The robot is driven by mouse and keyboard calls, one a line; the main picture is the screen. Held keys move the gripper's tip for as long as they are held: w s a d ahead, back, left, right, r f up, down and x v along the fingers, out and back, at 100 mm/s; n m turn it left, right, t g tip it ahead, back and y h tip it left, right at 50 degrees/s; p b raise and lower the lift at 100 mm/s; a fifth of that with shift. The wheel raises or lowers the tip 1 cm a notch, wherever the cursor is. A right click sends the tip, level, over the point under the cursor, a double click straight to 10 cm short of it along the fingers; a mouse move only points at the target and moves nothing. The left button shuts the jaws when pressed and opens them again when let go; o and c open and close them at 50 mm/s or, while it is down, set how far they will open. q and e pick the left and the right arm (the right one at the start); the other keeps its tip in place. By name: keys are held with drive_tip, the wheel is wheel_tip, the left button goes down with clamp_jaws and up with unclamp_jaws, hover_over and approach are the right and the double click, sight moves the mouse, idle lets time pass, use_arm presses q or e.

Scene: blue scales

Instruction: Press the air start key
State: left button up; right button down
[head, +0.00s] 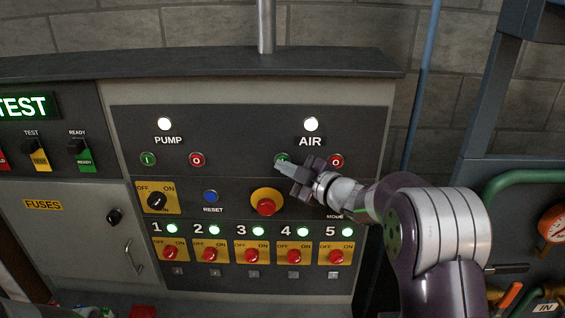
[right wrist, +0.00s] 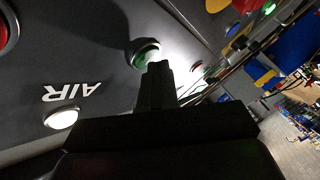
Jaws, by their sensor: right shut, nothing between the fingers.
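The green air start key (head: 282,157) sits on the dark control panel below the AIR label, left of the red air stop key (head: 337,160). My right gripper (head: 279,167) is shut and empty, with its fingertips at the lower edge of the green key, partly covering it. In the right wrist view the green key (right wrist: 146,54) shows just beyond the shut fingertips (right wrist: 158,66). I cannot tell whether they touch. The white AIR lamp (head: 311,124) is lit. My left gripper is not in view.
The PUMP lamp (head: 165,124) is lit above a green key (head: 148,159) and a red key (head: 196,159). A red emergency knob (head: 266,206) sits below my gripper. Several red rotary switches line the bottom. Pipes and a gauge (head: 552,224) stand at the right.

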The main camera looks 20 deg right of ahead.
drive_tip(key=shift+s+a, duration=0.15)
drive_tip(key=shift+s, duration=0.5)
drive_tip(key=s+b, duration=0.1)
drive_tip(key=s, duration=0.1)
drive_tip(key=s+a+b, duration=0.1)
drive_tip(key=s, duration=0.1)
drive_tip(key=shift+s+a, duration=0.2)
drive_tip(key=shift+s, duration=0.2)
